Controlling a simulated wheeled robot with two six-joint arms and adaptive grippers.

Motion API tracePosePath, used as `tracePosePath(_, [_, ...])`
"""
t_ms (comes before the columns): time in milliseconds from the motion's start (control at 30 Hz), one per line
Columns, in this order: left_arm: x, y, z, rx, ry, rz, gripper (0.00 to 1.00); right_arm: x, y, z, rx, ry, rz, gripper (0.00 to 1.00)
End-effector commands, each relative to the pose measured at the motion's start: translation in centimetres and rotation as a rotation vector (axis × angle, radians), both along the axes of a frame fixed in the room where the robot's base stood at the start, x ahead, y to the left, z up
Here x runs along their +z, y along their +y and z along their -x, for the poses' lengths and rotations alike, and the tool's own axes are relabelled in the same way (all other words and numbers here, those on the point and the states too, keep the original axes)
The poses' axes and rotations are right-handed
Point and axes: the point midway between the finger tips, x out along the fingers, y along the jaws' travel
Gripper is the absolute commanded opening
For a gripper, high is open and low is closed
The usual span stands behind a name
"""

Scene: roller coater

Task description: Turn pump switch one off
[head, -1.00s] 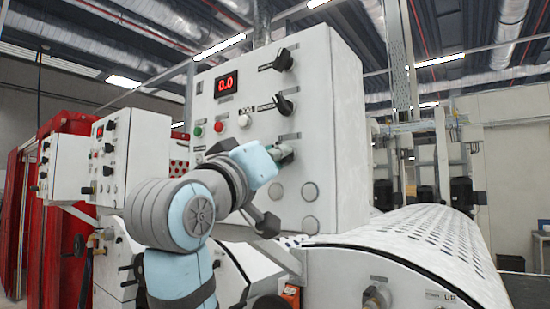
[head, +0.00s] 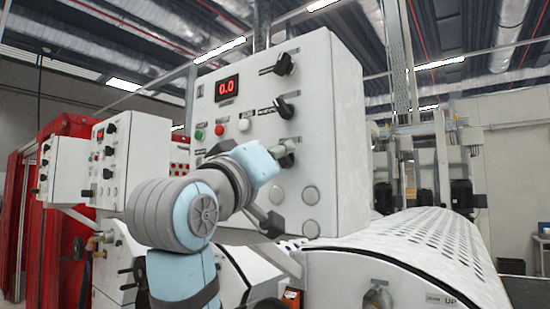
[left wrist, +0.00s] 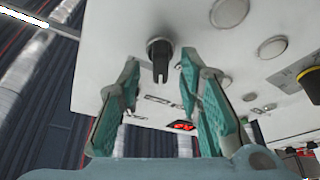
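The grey control cabinet (head: 335,130) carries a right-hand column of black rotary switches. The top switch (head: 284,64) and the middle switch (head: 285,108) show in the head view. My left gripper (head: 288,154) is at the column's lower position and hides what is behind it there. In the left wrist view a dark knob (left wrist: 160,58) lies between the spread teal fingertips of my left gripper (left wrist: 159,66), with gaps on both sides. The gripper is open. I cannot read which label belongs to pump switch one. My right gripper is not in view.
A red display (head: 227,88) reads 0.0, above a green button (head: 199,134), a red button (head: 219,129) and a white button (head: 244,125). Several round blank plates (head: 310,195) sit below right of the gripper. A perforated roller cover (head: 420,240) lies below the cabinet.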

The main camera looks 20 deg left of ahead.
Motion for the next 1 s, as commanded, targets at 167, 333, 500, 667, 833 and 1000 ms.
tracePosePath(167, [-0.2, 0.0, 0.4, -0.001, 0.002, -0.001, 0.33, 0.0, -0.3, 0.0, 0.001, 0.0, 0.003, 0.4])
tracePosePath(333, [-1.3, 0.6, 3.6, -0.001, -0.003, 0.0, 0.33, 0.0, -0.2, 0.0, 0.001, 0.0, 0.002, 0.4])
tracePosePath(500, [-2.8, 1.4, 8.1, 0.0, -0.005, 0.001, 0.33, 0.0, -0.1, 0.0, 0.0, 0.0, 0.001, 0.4])
tracePosePath(667, [-3.8, 1.9, 10.7, 0.0, -0.002, 0.0, 0.33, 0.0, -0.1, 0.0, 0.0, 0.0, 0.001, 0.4])
tracePosePath(833, [-4.1, 1.9, 11.2, 0.001, 0.001, 0.0, 0.33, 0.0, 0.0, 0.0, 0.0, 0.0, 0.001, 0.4])
tracePosePath(1000, [-4.0, 1.9, 11.2, 0.001, 0.001, 0.0, 0.33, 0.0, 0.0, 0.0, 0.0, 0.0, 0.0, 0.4])
